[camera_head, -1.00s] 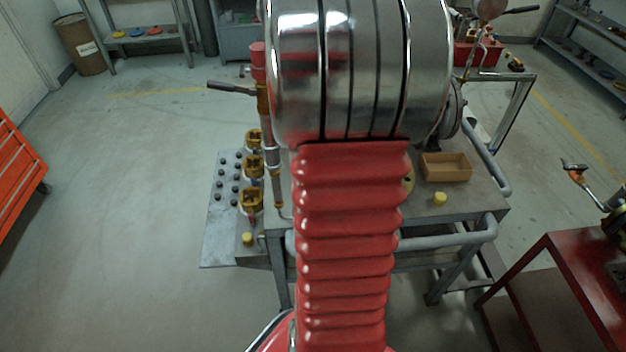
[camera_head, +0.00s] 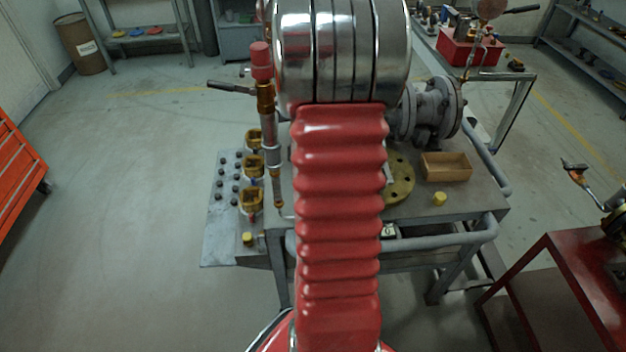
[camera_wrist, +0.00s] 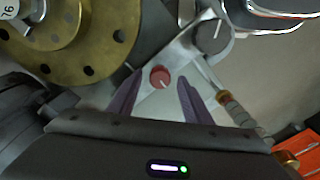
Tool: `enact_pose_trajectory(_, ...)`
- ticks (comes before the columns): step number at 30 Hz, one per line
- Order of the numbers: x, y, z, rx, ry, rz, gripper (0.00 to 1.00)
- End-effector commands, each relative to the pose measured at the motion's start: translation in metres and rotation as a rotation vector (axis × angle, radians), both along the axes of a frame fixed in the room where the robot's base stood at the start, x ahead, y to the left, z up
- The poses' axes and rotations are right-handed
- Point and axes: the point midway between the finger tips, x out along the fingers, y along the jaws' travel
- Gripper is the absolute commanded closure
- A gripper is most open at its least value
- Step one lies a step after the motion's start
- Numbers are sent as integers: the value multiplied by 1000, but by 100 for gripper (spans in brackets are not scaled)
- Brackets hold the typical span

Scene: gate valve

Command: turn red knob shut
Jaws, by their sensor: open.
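The red knob (camera_wrist: 160,78) shows in the wrist view as a small round cap with a pale line on its face, near the middle of the picture. My gripper (camera_wrist: 161,83) is open, with its two purple-grey fingers to the left and right of the knob in the picture. The fingers do not visibly touch the knob, and I cannot tell how far beyond the tips it lies. In the head view I do not make out this knob or my gripper; my arm covers the middle of the bench.
A yellow-brass flange with bolt holes (camera_wrist: 92,45) is close at the upper left in the wrist view. A slim pipe fitting (camera_wrist: 232,108) lies to the right. In the head view, a grey flanged valve (camera_head: 432,110), a wooden tray (camera_head: 446,167) and an upright red-capped fitting (camera_head: 262,85) flank my arm.

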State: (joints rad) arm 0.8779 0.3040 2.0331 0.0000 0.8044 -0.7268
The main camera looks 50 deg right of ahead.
Motion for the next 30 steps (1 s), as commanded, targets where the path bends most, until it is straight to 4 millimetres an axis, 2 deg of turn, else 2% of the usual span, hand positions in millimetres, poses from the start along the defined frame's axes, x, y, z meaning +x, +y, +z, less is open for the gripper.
enact_pose_trajectory(3,0,0,-6,1,1,0,55)
enact_pose_trajectory(11,0,0,-7,0,0,-1,55)
enact_pose_trajectory(30,-1,-1,-7,0,0,-2,96)
